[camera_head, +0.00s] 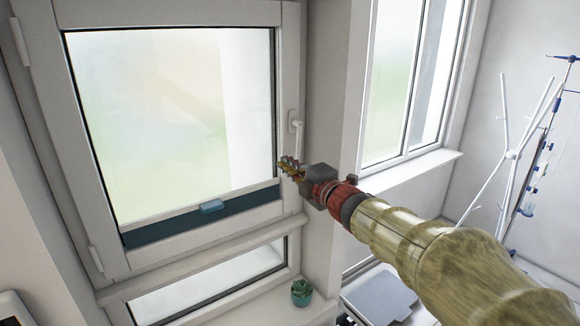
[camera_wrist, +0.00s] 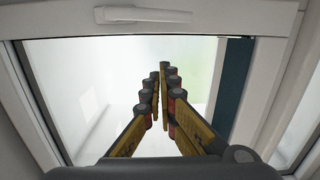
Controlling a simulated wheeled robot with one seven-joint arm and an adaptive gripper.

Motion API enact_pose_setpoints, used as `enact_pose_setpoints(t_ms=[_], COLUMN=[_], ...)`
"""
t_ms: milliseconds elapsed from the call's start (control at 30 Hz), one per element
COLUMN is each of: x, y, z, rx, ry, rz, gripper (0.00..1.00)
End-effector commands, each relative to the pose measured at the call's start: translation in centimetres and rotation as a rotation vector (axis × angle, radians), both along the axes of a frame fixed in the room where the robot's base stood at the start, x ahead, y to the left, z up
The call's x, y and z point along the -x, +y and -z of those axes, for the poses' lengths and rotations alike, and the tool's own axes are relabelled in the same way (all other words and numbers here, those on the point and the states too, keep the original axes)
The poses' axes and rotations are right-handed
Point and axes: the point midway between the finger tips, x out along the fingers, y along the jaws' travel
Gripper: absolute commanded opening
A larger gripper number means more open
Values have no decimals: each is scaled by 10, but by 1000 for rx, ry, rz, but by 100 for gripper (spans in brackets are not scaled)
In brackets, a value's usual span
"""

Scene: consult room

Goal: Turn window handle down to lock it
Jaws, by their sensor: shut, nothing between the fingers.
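The window (camera_head: 180,120) has a white frame and frosted glass. Its small white handle (camera_head: 297,126) sits on the right side of the frame. In the wrist view the handle (camera_wrist: 145,15) lies along the top, lengthwise with the frame; that picture is turned on its side. My gripper (camera_head: 287,165) is below the handle in the head view, in front of the frame's right edge, and apart from the handle. In the wrist view its yellow and black fingers (camera_wrist: 160,80) come together at the tips, with nothing between them, over the glass.
A light blue block (camera_head: 211,206) shows at the window's lower edge. A potted succulent (camera_head: 301,292) stands on the sill below. A second window (camera_head: 400,80) is to the right, with a white coat stand (camera_head: 511,155) beyond it.

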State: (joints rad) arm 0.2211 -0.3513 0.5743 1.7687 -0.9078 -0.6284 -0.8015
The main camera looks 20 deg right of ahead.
Motion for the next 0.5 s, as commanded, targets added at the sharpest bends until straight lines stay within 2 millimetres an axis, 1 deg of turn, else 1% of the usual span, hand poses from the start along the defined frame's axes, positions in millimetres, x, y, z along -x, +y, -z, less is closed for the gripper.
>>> enact_pose_setpoints(t_ms=[33,200,333,500], x=[12,45,63,74], y=[-5,-14,-18,-21], z=[-4,-3,-3,-4], rx=[2,1,1,1], ry=[-5,-4,-3,-1], rz=[4,3,2,1], gripper=[0,0,0,0])
